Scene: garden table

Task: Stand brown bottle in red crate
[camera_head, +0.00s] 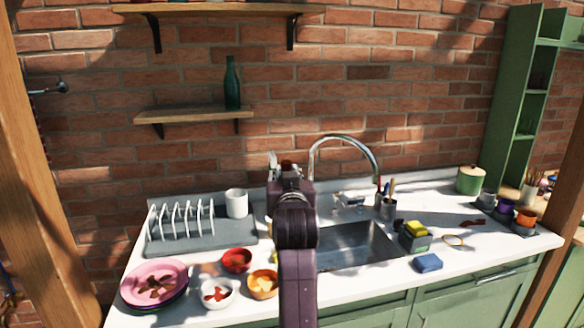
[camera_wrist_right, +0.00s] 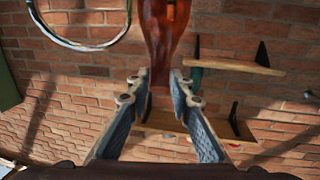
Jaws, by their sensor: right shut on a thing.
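The brown bottle (camera_wrist_right: 165,30) is glossy red-brown and shows at the top of the right wrist view, cut off by the frame edge. Its narrow part lies between the fingertips of my right gripper (camera_wrist_right: 160,88), which is shut on it. In the head view my right gripper (camera_head: 289,180) is in front of the sink, pointing toward the wall, and my own arm hides most of it and the bottle. I see no red crate in either view. My left gripper is not in view.
A curved faucet (camera_head: 345,139) rises behind the sink (camera_head: 358,246). A green bottle (camera_head: 232,84) stands on a wall shelf (camera_head: 192,115).

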